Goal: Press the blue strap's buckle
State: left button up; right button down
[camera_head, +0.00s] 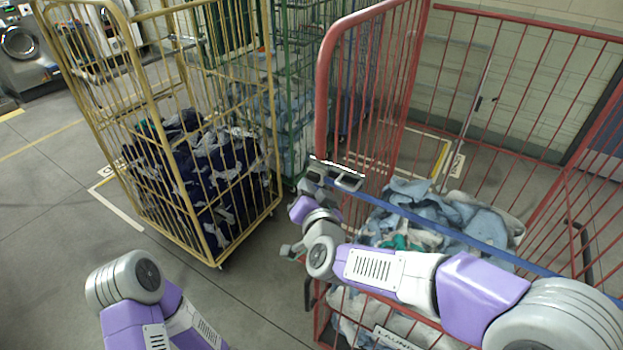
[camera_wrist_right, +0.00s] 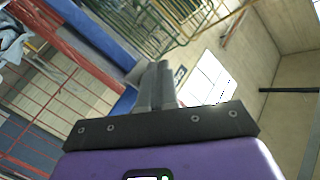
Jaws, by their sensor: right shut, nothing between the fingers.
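The blue strap (camera_head: 440,227) runs across the front of the red cage trolley, sloping down to the right. Its buckle appears to be the grey piece (camera_head: 348,181) at the strap's upper left end, by the red corner post. My right gripper (camera_head: 317,172) is close beside that piece; whether they touch cannot be told. In the right wrist view my right gripper (camera_wrist_right: 157,70) has its fingers together with nothing between them. The strap (camera_wrist_right: 92,36) shows there as a broad blue band behind the fingertips. My left arm enters at the lower left; its gripper is out of view.
The red cage (camera_head: 333,75) holds pale blue and white laundry (camera_head: 450,212). A yellow cage (camera_head: 150,110) with dark blue laundry stands to the left, and a green cage (camera_head: 290,80) behind. Grey floor (camera_head: 50,215) is clear at the left.

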jog(key=shift+w+d, duration=0.35)
jog(key=shift+w, duration=0.1)
dwell(1.0)
jog(key=shift+s, duration=0.1)
jog(key=shift+s+a, duration=0.55)
jog(key=shift+s, duration=0.15)
jog(key=s+a, duration=0.1)
jog(key=s, duration=0.1)
jog(key=s+a+p, duration=0.1)
jog(key=s+a, duration=0.1)
dwell(0.3)
jog(key=shift+f, duration=0.1)
